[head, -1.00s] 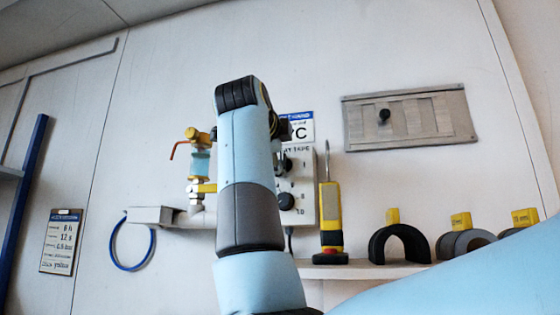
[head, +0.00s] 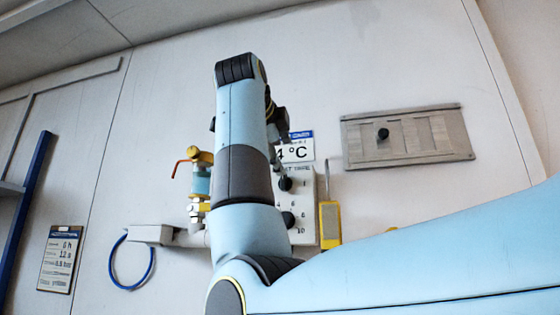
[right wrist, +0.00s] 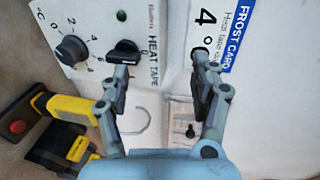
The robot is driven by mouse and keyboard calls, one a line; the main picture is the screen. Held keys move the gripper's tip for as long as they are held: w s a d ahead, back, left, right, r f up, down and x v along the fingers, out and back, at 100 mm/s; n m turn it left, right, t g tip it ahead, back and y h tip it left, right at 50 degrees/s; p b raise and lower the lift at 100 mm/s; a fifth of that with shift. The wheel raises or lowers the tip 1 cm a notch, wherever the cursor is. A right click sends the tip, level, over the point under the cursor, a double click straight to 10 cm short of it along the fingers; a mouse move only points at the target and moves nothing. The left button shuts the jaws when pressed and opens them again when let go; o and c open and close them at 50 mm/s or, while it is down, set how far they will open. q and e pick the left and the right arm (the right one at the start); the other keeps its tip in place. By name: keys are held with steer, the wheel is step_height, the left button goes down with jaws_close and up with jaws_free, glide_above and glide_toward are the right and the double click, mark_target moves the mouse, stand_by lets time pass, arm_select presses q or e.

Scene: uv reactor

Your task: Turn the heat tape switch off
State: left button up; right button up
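The white heat tape box (head: 306,228) is on the wall, partly hidden behind my right arm. Its black upper switch knob (head: 285,184) and black lower numbered dial (head: 288,219) show. In the right wrist view the knob (right wrist: 123,52), beside the "HEAT TAPE" lettering, is at the tip of the left-hand finger; I cannot tell whether they touch. The numbered dial (right wrist: 72,48) is farther left. My right gripper (right wrist: 160,66) is open, its fingers wide apart with nothing between them. In the head view it (head: 280,125) is mostly hidden behind the arm. My left gripper is out of view.
A frost card (head: 296,149) is on the wall above the box. A yellow handheld tool (head: 329,222) stands just right of it. A valve with a red lever (head: 200,160) and pipe are to the left. A clipboard (head: 61,258) and a grey wall panel (head: 410,135) are farther out.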

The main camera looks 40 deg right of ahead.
steer(key=f+b+v, duration=0.2)
steer(key=b+v, duration=0.7)
steer(key=v, duration=0.1)
steer(key=shift+s+a+f, duration=0.2)
steer(key=shift+a+f, duration=0.1)
steer(key=shift+a, duration=0.15)
stand_by(0.7)
steer(key=shift+f, duration=0.1)
stand_by(0.7)
